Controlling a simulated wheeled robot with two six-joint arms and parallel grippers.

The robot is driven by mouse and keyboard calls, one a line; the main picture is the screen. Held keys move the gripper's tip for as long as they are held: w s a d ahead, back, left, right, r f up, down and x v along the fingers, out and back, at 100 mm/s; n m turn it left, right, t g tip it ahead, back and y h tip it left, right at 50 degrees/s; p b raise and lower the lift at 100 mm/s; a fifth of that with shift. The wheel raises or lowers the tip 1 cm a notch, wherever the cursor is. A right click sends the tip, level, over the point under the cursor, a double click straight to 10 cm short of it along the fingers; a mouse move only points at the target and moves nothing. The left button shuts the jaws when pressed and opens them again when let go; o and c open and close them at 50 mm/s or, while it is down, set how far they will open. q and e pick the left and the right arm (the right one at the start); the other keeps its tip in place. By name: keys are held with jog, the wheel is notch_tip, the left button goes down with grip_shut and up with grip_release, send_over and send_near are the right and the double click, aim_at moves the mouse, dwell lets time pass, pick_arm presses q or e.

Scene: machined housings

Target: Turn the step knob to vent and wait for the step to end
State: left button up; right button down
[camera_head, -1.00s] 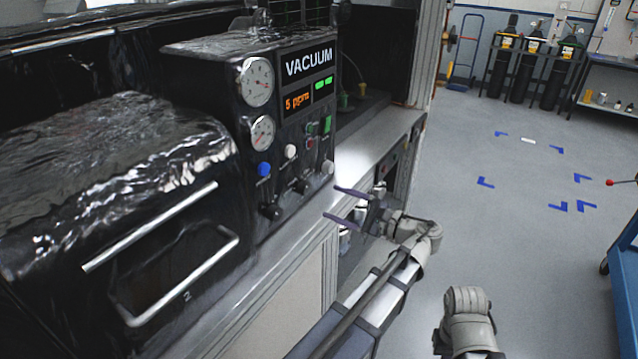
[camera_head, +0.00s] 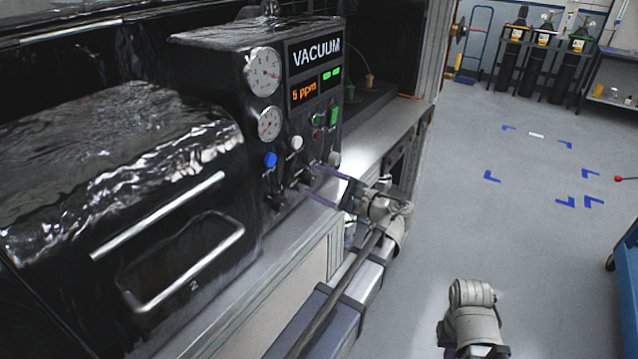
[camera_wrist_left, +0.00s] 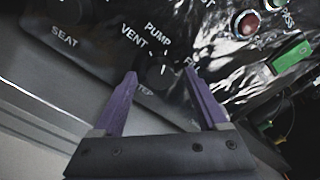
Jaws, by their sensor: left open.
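The step knob (camera_wrist_left: 158,72) is a black round knob with a white mark, on the black panel. The words VENT and PUMP stand above it in the left wrist view, and another label starting with F is partly hidden by a finger. I cannot tell for sure which setting the mark points to. My left gripper (camera_wrist_left: 160,76) is open, its two purple fingers on either side of the knob, with no clear contact. In the head view the left gripper (camera_head: 311,182) reaches the panel's lower right. The display (camera_head: 316,52) reads VACUUM and 5 ppm.
The SEAT knob (camera_wrist_left: 68,10) is to the left of the step knob. A blue button (camera_head: 270,159), a white button (camera_head: 296,143) and two gauges are above. A green switch (camera_wrist_left: 292,57) and a red button (camera_wrist_left: 245,23) are near. A steel ledge runs below the panel.

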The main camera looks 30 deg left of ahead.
pick_arm(q)
grip_shut()
dwell(0.6)
